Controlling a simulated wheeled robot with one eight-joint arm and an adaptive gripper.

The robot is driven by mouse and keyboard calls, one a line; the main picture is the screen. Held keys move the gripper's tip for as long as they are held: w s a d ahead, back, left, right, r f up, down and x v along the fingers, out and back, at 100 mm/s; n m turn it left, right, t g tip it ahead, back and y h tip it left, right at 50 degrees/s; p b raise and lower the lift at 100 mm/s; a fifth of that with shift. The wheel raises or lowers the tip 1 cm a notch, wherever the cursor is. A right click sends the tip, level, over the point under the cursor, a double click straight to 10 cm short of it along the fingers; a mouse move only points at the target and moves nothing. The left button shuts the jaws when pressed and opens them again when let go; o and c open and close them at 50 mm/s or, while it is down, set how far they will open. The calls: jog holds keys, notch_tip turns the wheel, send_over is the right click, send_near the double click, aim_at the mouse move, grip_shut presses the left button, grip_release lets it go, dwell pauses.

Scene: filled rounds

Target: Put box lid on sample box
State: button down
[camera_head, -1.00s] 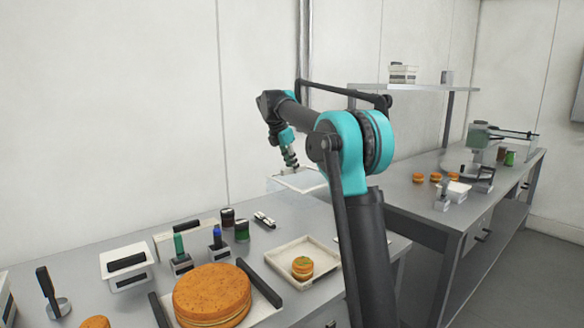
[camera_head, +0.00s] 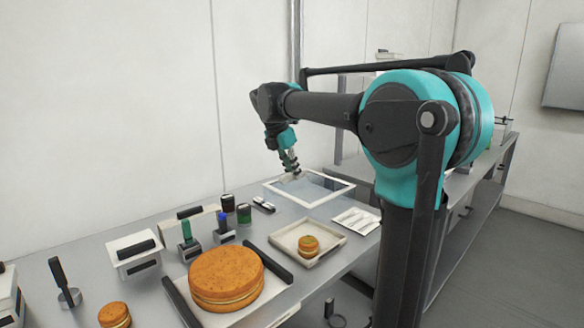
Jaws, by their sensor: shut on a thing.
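The box lid (camera_head: 341,198) is a flat, clear panel with a white rim, behind the small white tray. My gripper (camera_head: 293,175) is shut on the lid's far edge, with its fingertips pointing down; the fingertips are small and partly hard to make out. The lid is roughly level, and I cannot tell how high it is above the counter. An open, shallow white tray, seemingly the sample box (camera_head: 283,240), sits on the counter with a small filled round (camera_head: 308,245) inside. The lid is apart from this tray.
A large filled round (camera_head: 226,275) lies on a tray with black handles at the front. Stamps, dark jars (camera_head: 228,203) and a white box with a black handle (camera_head: 133,255) stand to the left.

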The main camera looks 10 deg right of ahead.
jog(key=shift+f, duration=0.2)
jog(key=shift+f, duration=0.1)
jog(key=shift+f, duration=6.6)
jog(key=shift+f, duration=0.3)
jog(key=c, duration=1.4)
grip_release()
jog(key=shift+o, duration=0.2)
jog(key=o, duration=0.5)
jog(key=shift+c, duration=0.2)
jog(key=shift+r, duration=0.1)
